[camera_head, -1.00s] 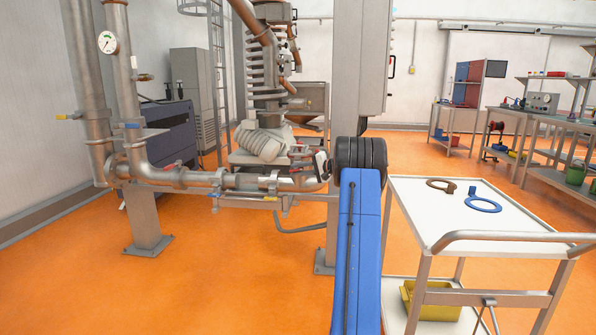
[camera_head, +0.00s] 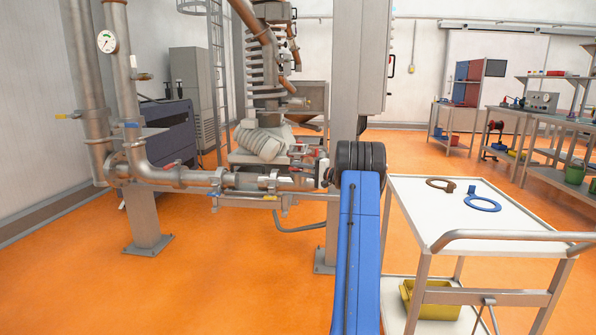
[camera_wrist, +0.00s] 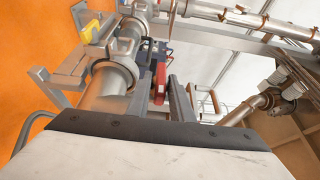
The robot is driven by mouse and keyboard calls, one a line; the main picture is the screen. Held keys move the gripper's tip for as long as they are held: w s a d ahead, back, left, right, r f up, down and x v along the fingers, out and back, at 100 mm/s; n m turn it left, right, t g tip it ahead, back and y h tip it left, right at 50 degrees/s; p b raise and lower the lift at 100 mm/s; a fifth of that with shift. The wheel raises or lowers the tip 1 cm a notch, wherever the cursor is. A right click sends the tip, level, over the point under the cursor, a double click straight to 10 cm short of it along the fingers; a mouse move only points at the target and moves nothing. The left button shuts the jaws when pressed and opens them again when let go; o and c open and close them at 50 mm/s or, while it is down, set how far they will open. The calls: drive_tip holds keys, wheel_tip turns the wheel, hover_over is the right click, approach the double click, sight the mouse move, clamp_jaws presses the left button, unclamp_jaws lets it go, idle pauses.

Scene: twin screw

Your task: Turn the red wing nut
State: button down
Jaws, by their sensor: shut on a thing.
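The red wing nut (camera_wrist: 160,84) shows in the wrist view beside the steel pipe coupling, between the two dark fingers of my gripper (camera_wrist: 159,79). My gripper is shut on it. In the head view my gripper (camera_head: 320,172) is at the right end of the horizontal pipe, partly hidden by my arm. Small red parts show on the fittings there, but the wing nut cannot be picked out clearly among them.
The steel pipe (camera_head: 240,181) runs left from my gripper, with a grey support post (camera_head: 147,215) under it. A tall grey column (camera_head: 346,70) stands close behind my arm. A white-topped cart (camera_head: 440,215) stands on the right. Orange floor is open at front left.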

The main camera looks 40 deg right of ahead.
drive_tip(key=c, duration=1.8)
unclamp_jaws()
drive_tip(key=shift+s+d, duration=0.1)
drive_tip(key=shift+s, duration=0.05)
drive_tip(key=v, duration=1.1)
drive_tip(key=shift+s, duration=0.35)
drive_tip(key=shift+d, duration=0.1)
